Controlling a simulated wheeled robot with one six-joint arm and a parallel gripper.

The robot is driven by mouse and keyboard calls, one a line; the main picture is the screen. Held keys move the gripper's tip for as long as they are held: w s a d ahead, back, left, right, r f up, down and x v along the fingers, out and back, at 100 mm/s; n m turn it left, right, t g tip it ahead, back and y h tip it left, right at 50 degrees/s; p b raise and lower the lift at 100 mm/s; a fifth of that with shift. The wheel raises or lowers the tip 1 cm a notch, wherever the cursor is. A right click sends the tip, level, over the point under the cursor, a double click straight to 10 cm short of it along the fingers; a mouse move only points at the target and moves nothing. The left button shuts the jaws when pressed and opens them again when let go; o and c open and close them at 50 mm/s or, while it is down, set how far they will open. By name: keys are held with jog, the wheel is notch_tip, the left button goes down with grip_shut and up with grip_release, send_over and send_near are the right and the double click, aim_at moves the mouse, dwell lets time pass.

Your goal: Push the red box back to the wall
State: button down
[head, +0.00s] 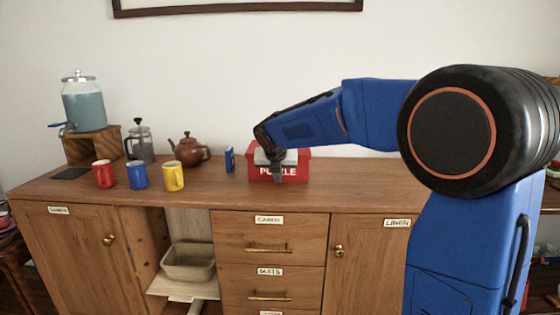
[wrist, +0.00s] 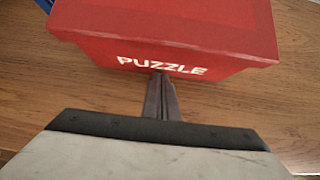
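The red box (head: 302,165), lettered "PUZZLE", stands on the wooden sideboard top right of centre in the head view. In the wrist view the red box (wrist: 165,28) fills the top, its lettered front facing me. My gripper (head: 277,178) is in front of the box and hides part of its front. In the wrist view my gripper's fingers (wrist: 160,80) are together, with nothing between them. Their tips are at the lettered front; I cannot tell whether they touch. The wall (head: 230,90) is behind the box, and the gap there is hidden.
A small blue box (head: 229,160) stands just left of the red box. Further left are a brown teapot (head: 190,151) and yellow (head: 173,177), blue (head: 137,175) and red (head: 104,174) mugs. The sideboard top (head: 345,175) is clear right of the box.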

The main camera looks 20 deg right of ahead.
jog(key=shift+w+d, duration=0.5)
jog(key=shift+w, duration=1.1)
jog(key=shift+w+d, duration=0.55)
jog(key=shift+w, duration=1.05)
jog(key=shift+w+d, duration=0.5)
jog(key=shift+w, duration=1.1)
jog(key=shift+s, duration=0.15)
jog(key=shift+s+a, duration=0.25)
jog(key=shift+s, duration=0.5)
jog(key=shift+s+a, duration=0.3)
jog(key=shift+s, duration=0.45)
jog(key=shift+s+a, duration=0.25)
jog(key=shift+s, duration=0.5)
jog(key=shift+r, duration=4)
